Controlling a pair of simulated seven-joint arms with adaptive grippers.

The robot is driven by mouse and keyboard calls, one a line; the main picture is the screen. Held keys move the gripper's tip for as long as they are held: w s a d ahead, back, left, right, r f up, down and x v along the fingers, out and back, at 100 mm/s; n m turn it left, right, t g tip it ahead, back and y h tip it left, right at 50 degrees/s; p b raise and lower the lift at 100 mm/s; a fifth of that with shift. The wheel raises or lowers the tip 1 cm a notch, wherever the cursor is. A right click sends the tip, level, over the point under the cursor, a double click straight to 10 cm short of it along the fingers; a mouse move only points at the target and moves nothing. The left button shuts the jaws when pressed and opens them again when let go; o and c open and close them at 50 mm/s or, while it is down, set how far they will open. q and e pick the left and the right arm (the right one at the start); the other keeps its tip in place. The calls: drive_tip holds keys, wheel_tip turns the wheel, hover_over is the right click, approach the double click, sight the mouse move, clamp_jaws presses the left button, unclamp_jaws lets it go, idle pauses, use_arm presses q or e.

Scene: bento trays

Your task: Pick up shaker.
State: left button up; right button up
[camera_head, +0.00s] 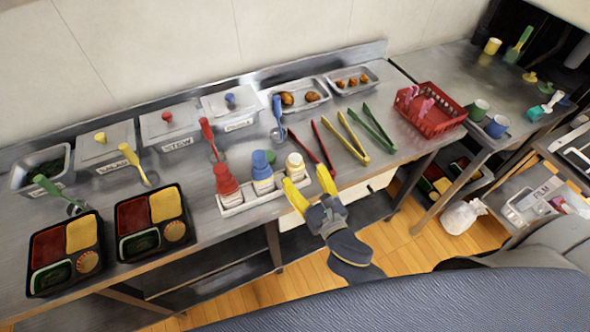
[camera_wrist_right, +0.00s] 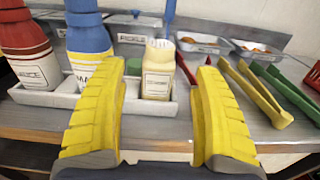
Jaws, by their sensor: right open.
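The shaker (camera_head: 295,168), a small cream bottle with a pale top and a label, stands upright at the right end of a white caddy (camera_head: 238,208). In the right wrist view the shaker (camera_wrist_right: 158,70) stands between my open yellow fingers and beyond their tips, not visibly touched. My right gripper (camera_head: 309,180) is open and empty at the counter's front edge, just in front of the shaker. A red bottle (camera_head: 226,181) and a blue-capped bottle (camera_head: 262,172) stand left of it in the caddy. My left gripper is not in view.
A green-topped item (camera_wrist_right: 133,66) sits close behind the shaker. Red, yellow (camera_head: 345,140) and green tongs lie to the right. Two filled black bento trays (camera_head: 119,258) lie at the left, lidded containers behind. A red basket (camera_head: 432,128) stands further right.

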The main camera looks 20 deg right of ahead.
sight(299, 170)
drive_tip(key=shift+w+a, duration=0.25)
drive_tip(key=shift+w, duration=1.1)
drive_tip(key=shift+w+a, duration=0.2)
drive_tip(key=shift+w, duration=1.15)
drive_tip(key=c, duration=1.3)
